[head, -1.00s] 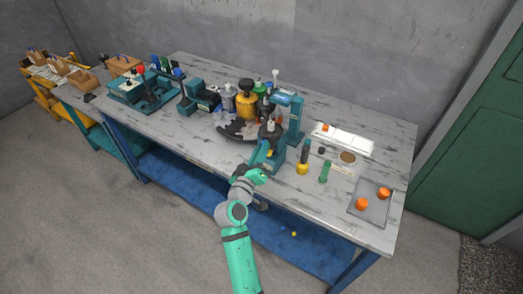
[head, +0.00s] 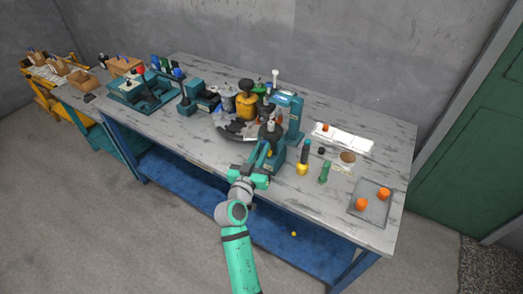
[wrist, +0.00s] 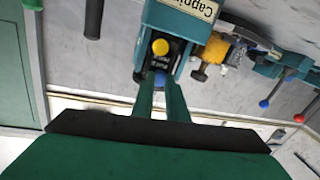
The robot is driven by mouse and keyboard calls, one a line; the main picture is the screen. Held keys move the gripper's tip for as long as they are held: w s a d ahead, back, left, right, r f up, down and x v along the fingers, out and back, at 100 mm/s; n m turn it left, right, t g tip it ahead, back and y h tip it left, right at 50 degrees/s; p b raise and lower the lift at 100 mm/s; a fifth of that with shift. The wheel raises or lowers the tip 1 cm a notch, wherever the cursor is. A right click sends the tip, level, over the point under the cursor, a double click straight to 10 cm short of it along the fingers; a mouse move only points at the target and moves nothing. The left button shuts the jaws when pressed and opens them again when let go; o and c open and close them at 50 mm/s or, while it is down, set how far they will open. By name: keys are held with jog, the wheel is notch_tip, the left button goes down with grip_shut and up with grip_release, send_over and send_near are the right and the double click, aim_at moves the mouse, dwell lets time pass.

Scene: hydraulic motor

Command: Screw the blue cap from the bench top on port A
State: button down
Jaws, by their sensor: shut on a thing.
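A blue cap (wrist: 161,78) is between the fingertips of my gripper (wrist: 162,88) in the wrist view. The green fingers are closed on it. It is at the near edge of a dark block (wrist: 175,66) in the teal capping stand (wrist: 183,18); I cannot tell whether it touches a port or is threaded. A yellow cap (wrist: 160,47) sits on the same block beyond it. Port A's marking is not readable. In the head view my gripper (head: 262,172) is at the front of the teal stand (head: 290,115), and the blue cap is hidden.
A green bottle-like piece (head: 324,172) and a dark tool with a yellow base (head: 303,160) stand right of the stand. A grey tray (head: 371,207) holds orange caps. A yellow piece (head: 294,234) lies on the lower shelf.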

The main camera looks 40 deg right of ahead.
jog(key=m, duration=0.3)
jog(key=shift+m, duration=0.4)
jog(key=c, duration=1.9)
grip_release()
jog(key=shift+o, duration=0.2)
jog(key=n, duration=1)
grip_shut()
